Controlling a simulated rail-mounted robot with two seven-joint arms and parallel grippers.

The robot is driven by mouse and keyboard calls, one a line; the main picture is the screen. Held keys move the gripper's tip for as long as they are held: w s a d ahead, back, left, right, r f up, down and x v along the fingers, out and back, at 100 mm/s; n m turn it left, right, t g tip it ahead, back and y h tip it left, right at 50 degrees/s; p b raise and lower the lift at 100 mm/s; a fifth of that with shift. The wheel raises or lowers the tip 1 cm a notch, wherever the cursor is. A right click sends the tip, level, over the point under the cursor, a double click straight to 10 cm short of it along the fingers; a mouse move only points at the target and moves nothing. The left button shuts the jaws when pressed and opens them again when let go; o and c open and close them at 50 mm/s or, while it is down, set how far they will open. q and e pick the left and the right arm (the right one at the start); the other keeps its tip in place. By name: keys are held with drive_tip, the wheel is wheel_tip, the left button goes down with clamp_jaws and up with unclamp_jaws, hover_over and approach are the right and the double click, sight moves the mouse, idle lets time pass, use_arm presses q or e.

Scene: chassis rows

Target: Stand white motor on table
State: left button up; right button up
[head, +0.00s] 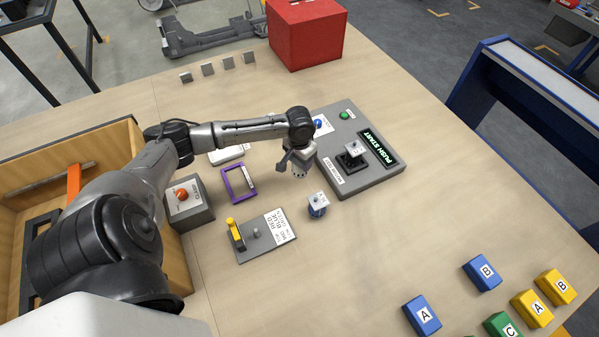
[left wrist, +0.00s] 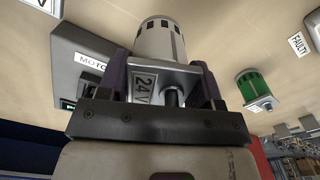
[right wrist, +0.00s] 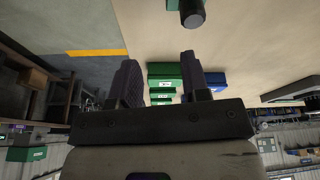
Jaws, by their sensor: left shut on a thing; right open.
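My left gripper (head: 296,161) is shut on the white motor, which also shows between the fingers (left wrist: 160,84) in the left wrist view. The white motor (left wrist: 162,38) has a grey end plate marked 24V and dark slots round its body. In the head view the white motor (head: 301,171) shows just below the gripper, left of the grey motor station. Whether it touches the table (head: 390,240) cannot be told. My right gripper (right wrist: 161,72) is open and empty in the right wrist view, out of the head view.
The grey station (head: 365,178) holds another motor (head: 354,150). A blue motor (head: 317,205) stands just in front of my left gripper. A green motor (left wrist: 256,90) is near a FAULTY label. A purple frame (head: 238,184) lies to the left. Table front centre is clear.

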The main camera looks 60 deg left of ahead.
sight(299, 170)
use_arm(q)
drive_tip(key=shift+f+b, duration=0.6)
drive_tip(key=shift+f, duration=2.4)
drive_tip(key=o, duration=1.5)
drive_tip(key=shift+f, duration=0.15)
drive_tip(key=shift+c, duration=0.2)
wheel_tip(299, 170, up, 10)
drive_tip(key=shift+r+p, duration=0.2)
drive_tip(key=shift+p, duration=0.95)
drive_tip(key=shift+r, duration=0.95)
